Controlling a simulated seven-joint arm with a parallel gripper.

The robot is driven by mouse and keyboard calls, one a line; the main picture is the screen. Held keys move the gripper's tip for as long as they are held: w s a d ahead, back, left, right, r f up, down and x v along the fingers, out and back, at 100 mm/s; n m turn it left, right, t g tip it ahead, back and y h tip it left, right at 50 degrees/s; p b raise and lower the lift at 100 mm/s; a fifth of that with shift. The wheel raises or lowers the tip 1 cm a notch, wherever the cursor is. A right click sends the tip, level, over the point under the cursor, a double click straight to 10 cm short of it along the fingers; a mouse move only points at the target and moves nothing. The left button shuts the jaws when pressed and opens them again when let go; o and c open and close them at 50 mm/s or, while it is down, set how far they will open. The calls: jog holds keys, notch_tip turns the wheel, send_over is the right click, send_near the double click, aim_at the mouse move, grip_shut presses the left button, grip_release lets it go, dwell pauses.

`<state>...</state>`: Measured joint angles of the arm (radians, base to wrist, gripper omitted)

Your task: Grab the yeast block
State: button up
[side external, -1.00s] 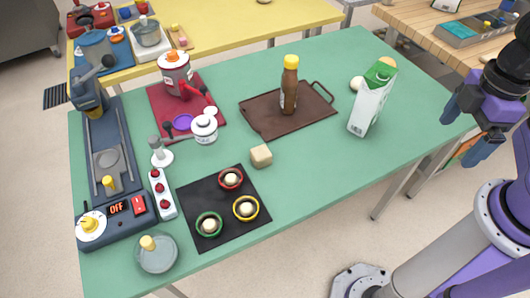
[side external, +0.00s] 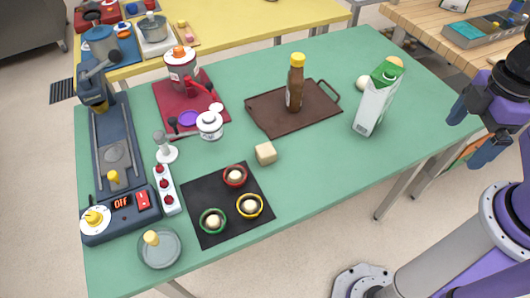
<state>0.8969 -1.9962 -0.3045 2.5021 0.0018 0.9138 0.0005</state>
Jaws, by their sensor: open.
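The yeast block appears to be the small beige cube (side external: 265,153) on the green table, between the black mat and the brown tray. It stands alone, with bare table around it. My gripper (side external: 473,132) is at the right edge of the side external view, off the table's right side. Its two dark-tipped fingers are apart, with nothing seen between them. It is far to the right of the cube and not touching anything.
The black mat (side external: 201,198) holds three coloured rings with pale pieces. The brown tray (side external: 322,115) bears a brown bottle (side external: 295,88). A white and green carton (side external: 371,105) stands between my gripper and the tray.

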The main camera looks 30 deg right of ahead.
jog(key=c, duration=0.3)
jog(key=shift+c, duration=0.2)
